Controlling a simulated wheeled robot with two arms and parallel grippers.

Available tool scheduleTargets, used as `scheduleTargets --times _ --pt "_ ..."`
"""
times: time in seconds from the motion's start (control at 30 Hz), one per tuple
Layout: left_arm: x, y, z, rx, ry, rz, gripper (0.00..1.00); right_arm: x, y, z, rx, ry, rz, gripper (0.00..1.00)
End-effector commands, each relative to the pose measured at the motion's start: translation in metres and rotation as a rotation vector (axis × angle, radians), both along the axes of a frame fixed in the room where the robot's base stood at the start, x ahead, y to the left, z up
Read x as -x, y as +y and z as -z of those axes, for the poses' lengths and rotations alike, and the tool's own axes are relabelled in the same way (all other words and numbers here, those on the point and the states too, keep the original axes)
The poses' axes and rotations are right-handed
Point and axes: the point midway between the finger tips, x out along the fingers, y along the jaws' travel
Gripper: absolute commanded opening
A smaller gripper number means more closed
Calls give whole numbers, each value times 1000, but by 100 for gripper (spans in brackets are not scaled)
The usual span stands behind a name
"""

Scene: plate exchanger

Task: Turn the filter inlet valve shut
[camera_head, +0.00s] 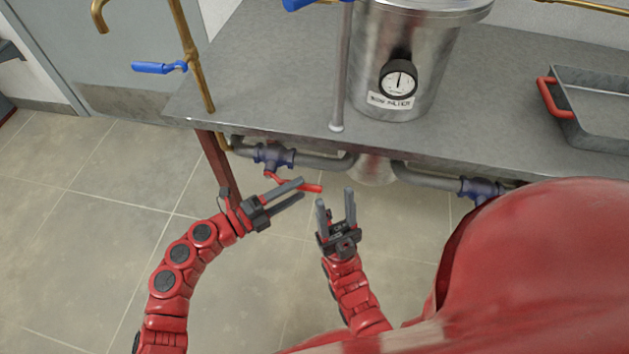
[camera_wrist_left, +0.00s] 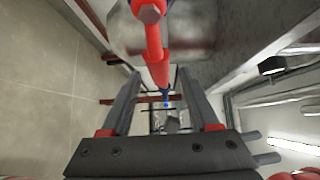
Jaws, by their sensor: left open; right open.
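A blue valve body (camera_head: 272,155) sits on the pipe under the left part of the steel bench in the head view. Its red lever (camera_head: 313,188) sticks out toward the lower right. The lever also shows in the left wrist view (camera_wrist_left: 156,50), running down the upper middle between the lines of the fingers. My left gripper (camera_head: 303,189) is open, its fingers close to the lever; contact cannot be told. My right gripper (camera_head: 335,198) is open and empty, just right of the lever's end, with its fingers pointing up toward the bench. No label on this valve is readable.
A steel filter vessel (camera_head: 420,60) with a gauge (camera_head: 398,80) stands on the bench (camera_head: 270,70). A second blue valve (camera_head: 480,188) is at the right pipe. A blue lever (camera_head: 158,67) is on the brass pipe at left. A tray (camera_head: 590,140) is at right. The floor left is clear.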

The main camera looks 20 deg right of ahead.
Motion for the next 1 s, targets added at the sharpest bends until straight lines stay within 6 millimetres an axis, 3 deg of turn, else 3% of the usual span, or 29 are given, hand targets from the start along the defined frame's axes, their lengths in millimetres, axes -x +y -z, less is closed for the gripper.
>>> scheduleTargets --times 0.1,0.3,0.7,1.0 --pt "-5 -25 2 0 0 0 61 0 0 5 0 0 0 50" --pt "-10 -52 1 0 1 0 61 0 0 8 0 0 0 50" --pt "-12 -59 1 -1 1 -2 61 0 0 9 0 0 0 50" --pt "-12 -59 1 -1 1 -2 7 0 0 9 0 0 0 50"
